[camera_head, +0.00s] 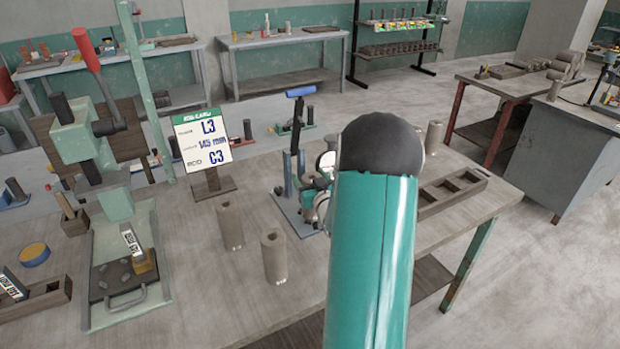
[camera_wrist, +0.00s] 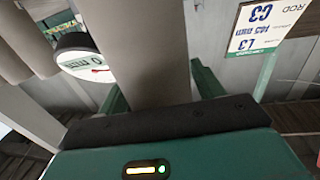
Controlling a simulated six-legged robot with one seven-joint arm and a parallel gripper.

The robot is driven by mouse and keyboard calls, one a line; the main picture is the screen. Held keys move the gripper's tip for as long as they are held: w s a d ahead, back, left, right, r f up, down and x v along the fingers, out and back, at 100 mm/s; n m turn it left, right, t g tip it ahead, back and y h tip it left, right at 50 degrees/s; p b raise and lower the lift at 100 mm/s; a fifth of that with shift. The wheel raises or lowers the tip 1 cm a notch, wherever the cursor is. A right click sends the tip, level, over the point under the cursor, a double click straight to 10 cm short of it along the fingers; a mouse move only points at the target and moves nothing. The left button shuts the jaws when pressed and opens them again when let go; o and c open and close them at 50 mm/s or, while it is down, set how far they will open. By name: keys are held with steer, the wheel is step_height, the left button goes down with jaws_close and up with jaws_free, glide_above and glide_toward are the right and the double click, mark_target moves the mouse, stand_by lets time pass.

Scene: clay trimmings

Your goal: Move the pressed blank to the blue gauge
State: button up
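A grey-brown clay blank (camera_wrist: 150,55) stands between the two green fingers of my gripper (camera_wrist: 160,88) in the wrist view; both fingers appear to close on its sides. In the head view my green arm hides the gripper and this blank. The blue gauge (camera_head: 289,180) stands on the bench just left of my arm, with a blue handle and base. A round white dial (camera_head: 327,161) shows beside it, partly hidden by my arm. A white dial with a red needle (camera_wrist: 85,62) is close left of the blank in the wrist view.
Two clay cylinders (camera_head: 230,226) (camera_head: 274,256) stand on the bench in front of the gauge. A sign (camera_head: 203,140) reading L3 and C3 stands behind them, and shows in the wrist view (camera_wrist: 265,28). A green press (camera_head: 110,200) is left. A compartmented tray (camera_head: 452,190) lies right.

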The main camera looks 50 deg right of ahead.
steer(key=shift+o, duration=0.6)
steer(key=shift+s+r, duration=0.1)
steer(key=shift+r, duration=0.1)
steer(key=v, duration=1.2)
steer(key=w+a+r+n+g+y, duration=0.1)
steer(key=w+a+r+g+y, duration=0.2)
steer(key=a, duration=0.6)
steer(key=w+a+r+n+g, duration=0.1)
steer(key=w+a+r+g, duration=0.15)
steer(key=a+r, duration=0.45)
steer(key=s+a+r+n+g+y, duration=0.1)
steer(key=s+a+g+y, duration=0.1)
steer(key=s+a, duration=0.6)
steer(key=s+a+r+n+g+y, duration=0.1)
steer(key=s+a+n+g+y, duration=0.1)
steer(key=s+a, duration=0.6)
steer(key=a+g, duration=0.1)
steer(key=a, duration=0.4)
steer(key=shift+r+y, duration=0.2)
steer(key=shift+y, duration=0.1)
steer(key=shift+s, duration=0.1)
